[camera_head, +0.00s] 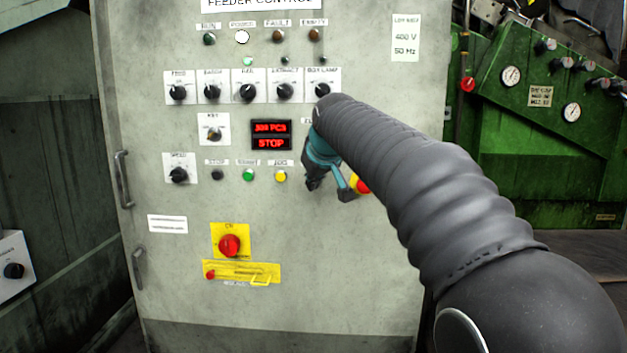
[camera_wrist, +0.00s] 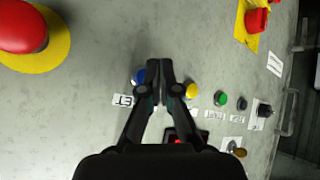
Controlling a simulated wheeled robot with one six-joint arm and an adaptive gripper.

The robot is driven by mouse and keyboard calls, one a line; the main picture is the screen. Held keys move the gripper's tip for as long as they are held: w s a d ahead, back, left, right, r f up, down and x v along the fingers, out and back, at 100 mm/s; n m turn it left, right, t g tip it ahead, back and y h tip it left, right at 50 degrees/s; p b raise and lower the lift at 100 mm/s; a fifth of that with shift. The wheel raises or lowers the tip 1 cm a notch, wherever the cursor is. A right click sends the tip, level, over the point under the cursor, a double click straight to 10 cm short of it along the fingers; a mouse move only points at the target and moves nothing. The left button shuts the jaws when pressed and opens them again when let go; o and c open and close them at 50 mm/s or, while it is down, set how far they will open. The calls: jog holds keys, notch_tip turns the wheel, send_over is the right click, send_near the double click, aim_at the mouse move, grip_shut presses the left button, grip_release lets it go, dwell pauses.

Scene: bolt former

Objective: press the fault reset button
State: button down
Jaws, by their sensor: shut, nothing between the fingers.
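My gripper (camera_head: 313,183) is in front of the grey control cabinet, right of the red display, with its fingers toward the panel. In the wrist view the two fingers of my gripper (camera_wrist: 160,66) are together and empty. A blue button (camera_wrist: 138,77) shows just left of the fingertips, partly covered by the left finger. A small white label (camera_wrist: 122,100) is beside it, too small and partly hidden to read, so I cannot confirm that this is the fault reset button. In the head view the blue button is hidden behind my gripper and arm. Contact with the panel cannot be told.
A red emergency stop (camera_wrist: 22,27) on a yellow disc is left of the fingers in the wrist view. A yellow button (camera_wrist: 191,90) is close on the right, then a green button (camera_wrist: 220,99). The red display (camera_head: 271,135) reads STOP. Selector knobs (camera_head: 247,92) line the panel above.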

jog(key=shift+s+a+b, duration=0.1)
jog(key=shift+s+b, duration=0.9)
jog(key=shift+s, duration=1.3)
jog(key=s+d+f+m+g+h, duration=0.1)
jog(key=s+d+f+g, duration=0.1)
jog(key=s+f, duration=0.4)
jog(key=s+d+f+m+g, duration=0.1)
jog(key=s+d+f+m, duration=0.15)
jog(key=f, duration=0.45)
jog(key=s+d+f+m+p, duration=0.1)
jog(key=s+d+f+p, duration=0.1)
jog(key=s+d, duration=0.3)
jog(key=s+d+f+m+h+p, duration=0.1)
jog(key=s+d+f, duration=0.2)
jog(key=s, duration=1)
jog(key=s+d+f+m+p, duration=0.1)
jog(key=s+d+f+p, duration=0.1)
jog(key=s+d, duration=0.4)
jog(key=s+f, duration=0.1)
jog(key=s, duration=0.2)
jog(key=shift+d+h+p, duration=0.3)
